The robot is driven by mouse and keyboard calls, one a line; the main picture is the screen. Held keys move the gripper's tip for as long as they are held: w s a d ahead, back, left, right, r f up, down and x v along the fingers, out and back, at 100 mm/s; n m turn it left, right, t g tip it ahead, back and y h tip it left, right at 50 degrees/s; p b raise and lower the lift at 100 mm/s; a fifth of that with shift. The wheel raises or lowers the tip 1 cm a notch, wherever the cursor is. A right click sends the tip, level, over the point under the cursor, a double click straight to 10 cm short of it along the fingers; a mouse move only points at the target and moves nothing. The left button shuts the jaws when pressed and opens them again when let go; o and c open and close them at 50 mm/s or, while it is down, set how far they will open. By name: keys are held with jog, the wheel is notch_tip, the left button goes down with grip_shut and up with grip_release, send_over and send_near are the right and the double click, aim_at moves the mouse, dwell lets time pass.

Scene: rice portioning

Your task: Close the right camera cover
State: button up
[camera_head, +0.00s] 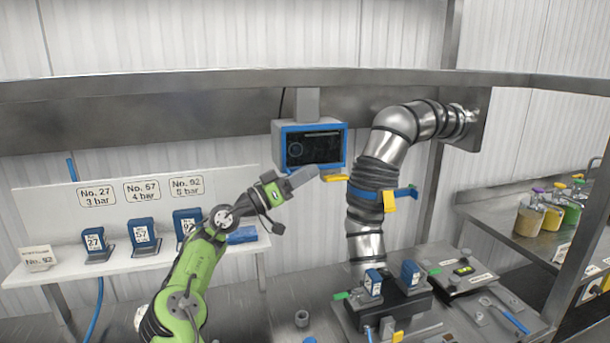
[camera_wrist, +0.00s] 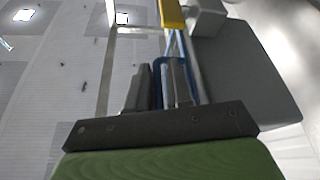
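A blue-framed box with a dark screen (camera_head: 313,147), which may be the camera housing, hangs at the centre of the head view. A yellow tab (camera_head: 334,178) shows under its lower right edge. I cannot tell for sure which part is the right cover. My gripper (camera_head: 312,174) is just below the box's lower edge, left of the yellow tab. In the wrist view, the two grey fingers of my gripper (camera_wrist: 160,88) stand close together, with blue framing at and behind them. A yellow bar (camera_wrist: 172,14) is beyond the fingertips. Contact is unclear.
A large silver duct (camera_head: 365,240) with a blue band and yellow tab stands right of the box. A metal beam (camera_head: 230,83) crosses above. A white shelf (camera_head: 140,262) with blue numbered holders is at left. A bench (camera_head: 450,325) with tools is below right.

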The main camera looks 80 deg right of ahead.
jog(key=b+v, duration=0.1)
jog(key=v, duration=1.4)
jog(key=shift+w+a+f, duration=0.2)
jog(key=shift+w+f, duration=0.05)
